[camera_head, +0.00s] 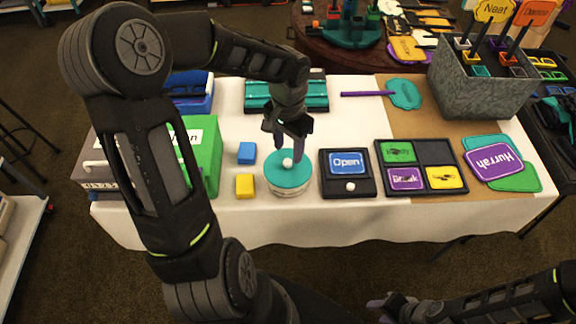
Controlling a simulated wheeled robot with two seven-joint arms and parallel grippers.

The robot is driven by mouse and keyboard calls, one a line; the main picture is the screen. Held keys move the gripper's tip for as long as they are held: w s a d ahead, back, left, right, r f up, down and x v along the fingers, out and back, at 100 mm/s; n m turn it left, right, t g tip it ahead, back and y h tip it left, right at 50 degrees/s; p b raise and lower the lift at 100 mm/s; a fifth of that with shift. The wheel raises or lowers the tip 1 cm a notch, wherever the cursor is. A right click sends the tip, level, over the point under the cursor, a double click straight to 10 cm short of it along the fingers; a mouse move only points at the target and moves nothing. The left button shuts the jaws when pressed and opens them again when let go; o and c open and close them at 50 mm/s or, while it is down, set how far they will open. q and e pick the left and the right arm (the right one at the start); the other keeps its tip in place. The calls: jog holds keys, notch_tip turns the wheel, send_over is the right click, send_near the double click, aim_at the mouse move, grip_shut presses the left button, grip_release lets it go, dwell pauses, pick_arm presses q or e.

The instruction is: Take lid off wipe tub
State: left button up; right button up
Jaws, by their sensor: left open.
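The wipe tub (291,190) is a short round white container on the white-covered table. Its teal lid (277,176) sits on top and has a white knob (287,163) in the middle. My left gripper (291,150) points down just above the lid, with its fingers open near the knob; I cannot tell whether they touch it. My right gripper (388,306) is low at the front, off the table, and I cannot tell whether it is open or shut.
A blue block (246,152) and a yellow block (245,185) lie left of the tub. A black stand with an "Open" card (347,163) is close on its right, beside a black card tray (436,153). A green box (205,150) stands further left.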

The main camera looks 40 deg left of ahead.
aim_at(288, 161)
pick_arm(q)
jog(key=shift+f, duration=0.2)
notch_tip(288, 161, down, 5)
jog(key=shift+f+p, duration=0.1)
jog(key=shift+p, duration=0.3)
jog(key=shift+c, duration=0.5)
grip_shut()
dwell(0.3)
